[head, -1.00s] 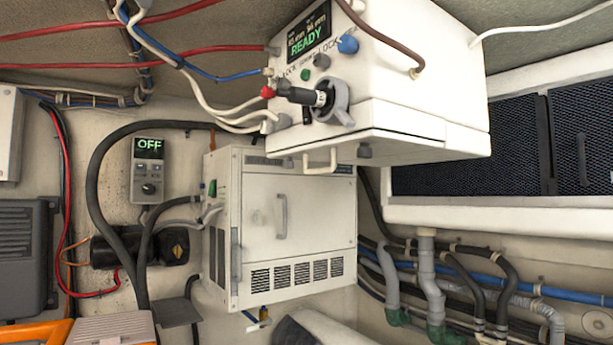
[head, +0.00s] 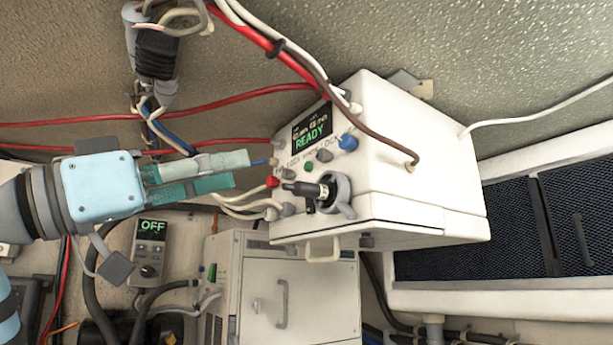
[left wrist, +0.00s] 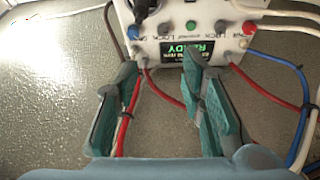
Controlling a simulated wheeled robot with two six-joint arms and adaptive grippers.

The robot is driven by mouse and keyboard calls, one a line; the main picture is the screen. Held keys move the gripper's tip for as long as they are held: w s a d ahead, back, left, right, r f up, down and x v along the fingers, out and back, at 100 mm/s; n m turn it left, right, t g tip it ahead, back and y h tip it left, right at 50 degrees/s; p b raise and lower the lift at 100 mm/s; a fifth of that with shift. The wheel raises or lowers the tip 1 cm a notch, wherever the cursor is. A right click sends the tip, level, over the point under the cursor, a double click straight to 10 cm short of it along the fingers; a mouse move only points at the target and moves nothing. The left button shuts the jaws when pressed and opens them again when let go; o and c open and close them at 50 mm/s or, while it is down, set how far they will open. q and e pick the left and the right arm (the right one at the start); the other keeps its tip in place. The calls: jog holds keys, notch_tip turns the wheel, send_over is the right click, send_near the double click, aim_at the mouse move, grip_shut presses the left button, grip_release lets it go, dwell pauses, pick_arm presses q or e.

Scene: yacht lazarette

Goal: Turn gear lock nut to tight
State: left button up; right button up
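A white box (head: 420,180) hangs under the ceiling with a small screen reading READY (head: 311,130). On its front panel a grey lugged ring, likely the lock nut (head: 343,194), sits around a black plug (head: 305,189). Panel lettering includes LOCK, but I cannot read which part each label names. My left gripper (head: 241,170) is open and empty, with teal fingers pointing right, left of the panel and apart from the ring. In the left wrist view the fingers (left wrist: 160,63) are spread below the panel, with the screen (left wrist: 187,50) beyond them. My right gripper is out of view.
Red cables (head: 215,105) and white cables run close around my left gripper. A blue knob (head: 348,142) and a red cap (head: 271,181) stick out from the panel. Below are a white cabinet (head: 320,295) and a meter reading OFF (head: 150,250).

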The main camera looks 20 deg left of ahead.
aim_at(320, 154)
pick_arm(q)
jog(key=p+x, duration=0.4)
jog(key=x, duration=0.9)
jog(key=shift+w+d+f, duration=0.1)
jog(key=shift+w, duration=0.35)
grip_shut()
